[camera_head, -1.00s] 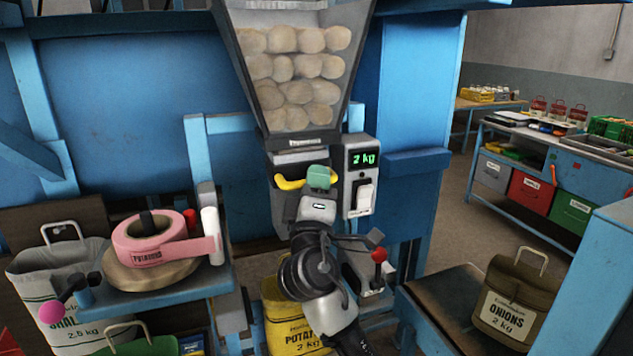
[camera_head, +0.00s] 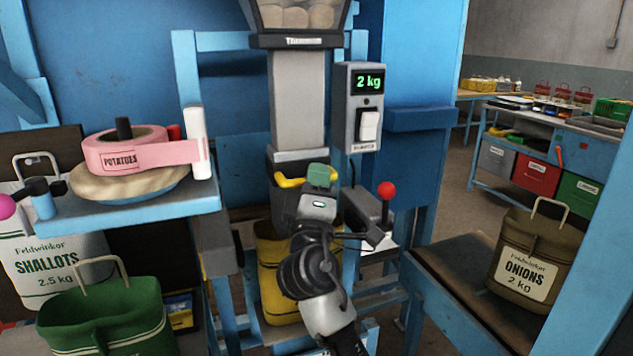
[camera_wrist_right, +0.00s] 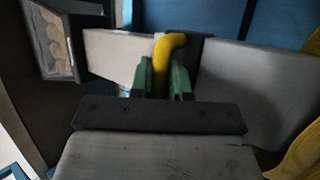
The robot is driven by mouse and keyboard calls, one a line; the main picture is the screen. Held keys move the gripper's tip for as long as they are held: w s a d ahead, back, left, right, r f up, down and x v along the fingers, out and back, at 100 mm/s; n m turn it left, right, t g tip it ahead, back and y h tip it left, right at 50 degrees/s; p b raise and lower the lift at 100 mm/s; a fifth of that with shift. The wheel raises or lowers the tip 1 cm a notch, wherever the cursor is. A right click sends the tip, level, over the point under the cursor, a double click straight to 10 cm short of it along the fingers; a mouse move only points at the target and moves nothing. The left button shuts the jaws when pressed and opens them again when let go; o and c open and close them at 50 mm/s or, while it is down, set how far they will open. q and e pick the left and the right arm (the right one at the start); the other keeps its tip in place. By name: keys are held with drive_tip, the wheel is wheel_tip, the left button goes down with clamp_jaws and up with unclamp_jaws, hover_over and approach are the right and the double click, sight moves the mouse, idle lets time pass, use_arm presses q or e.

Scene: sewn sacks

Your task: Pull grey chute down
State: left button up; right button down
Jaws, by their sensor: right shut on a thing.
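The grey chute (camera_head: 298,103) hangs from the hopper (camera_head: 300,17) and stands extended, with its dark lower mouth (camera_head: 284,205) reaching to the top of the yellow sack (camera_head: 270,255). A yellow handle (camera_head: 290,182) sits on the front of the chute's lower part. My right gripper (camera_head: 320,177), with green fingers, is shut on the yellow handle. In the right wrist view the handle (camera_wrist_right: 167,48) stands between the green fingers (camera_wrist_right: 162,78). My arm hides part of the sack. My left gripper is not in view.
A scale display (camera_head: 367,82) reading 2 kg is right of the chute, with a red-knobbed lever (camera_head: 386,190) below. A shelf with pink tape (camera_head: 130,150) stands left. A green sack (camera_head: 105,315) and a brown onion sack (camera_head: 530,260) stand either side.

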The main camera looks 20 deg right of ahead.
drive_tip(key=shift+w+f, duration=0.1)
drive_tip(key=shift+f, duration=0.35)
drive_tip(key=c, duration=1.1)
unclamp_jaws()
drive_tip(key=shift+r, duration=0.15)
drive_tip(key=b+v, duration=0.3)
drive_tip(key=v, duration=0.8)
